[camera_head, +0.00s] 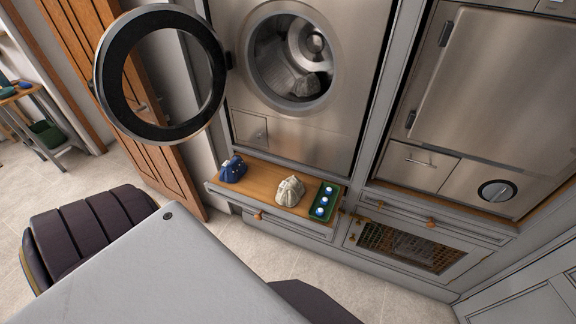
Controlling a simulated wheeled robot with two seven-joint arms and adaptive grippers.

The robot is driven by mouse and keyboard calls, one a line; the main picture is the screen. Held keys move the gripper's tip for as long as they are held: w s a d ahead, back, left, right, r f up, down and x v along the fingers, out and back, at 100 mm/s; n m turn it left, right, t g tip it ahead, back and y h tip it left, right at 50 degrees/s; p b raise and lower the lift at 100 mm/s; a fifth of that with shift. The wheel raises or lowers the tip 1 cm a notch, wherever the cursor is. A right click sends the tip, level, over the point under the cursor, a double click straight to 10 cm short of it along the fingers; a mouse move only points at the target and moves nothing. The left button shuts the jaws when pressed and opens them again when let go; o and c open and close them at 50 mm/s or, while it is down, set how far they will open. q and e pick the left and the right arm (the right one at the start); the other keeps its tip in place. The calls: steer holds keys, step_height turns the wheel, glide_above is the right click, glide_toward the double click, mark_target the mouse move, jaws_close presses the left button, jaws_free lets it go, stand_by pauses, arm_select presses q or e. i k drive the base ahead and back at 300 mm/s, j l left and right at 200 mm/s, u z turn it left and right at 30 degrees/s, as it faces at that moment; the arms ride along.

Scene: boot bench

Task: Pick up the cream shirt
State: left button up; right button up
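The cream shirt (290,190) is a crumpled bundle on a wooden pull-out shelf (262,190) below the open washing machine (300,120). It sits between a dark blue folded cloth (233,170) on its left and a green tray (332,190) on its right. Its top and front are clear of cover. Neither of my grippers is in view, so nothing is seen touching the shirt.
The round machine door (107,75) hangs open at the upper left. The green tray holds small blue-and-white round items. A second steel appliance (500,100) stands at right. Tiled floor (240,250) shows in front of the shelf.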

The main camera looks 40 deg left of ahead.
mark_target(289, 193)
steer(key=i+u, duration=0.15)
steer(key=u, duration=0.25)
steer(key=i+u, duration=0.1)
steer(key=u, duration=0.25)
steer(key=i+l+u, duration=0.1)
steer(key=u, duration=0.3)
steer(key=i+l+u, duration=0.1)
steer(key=u, duration=0.25)
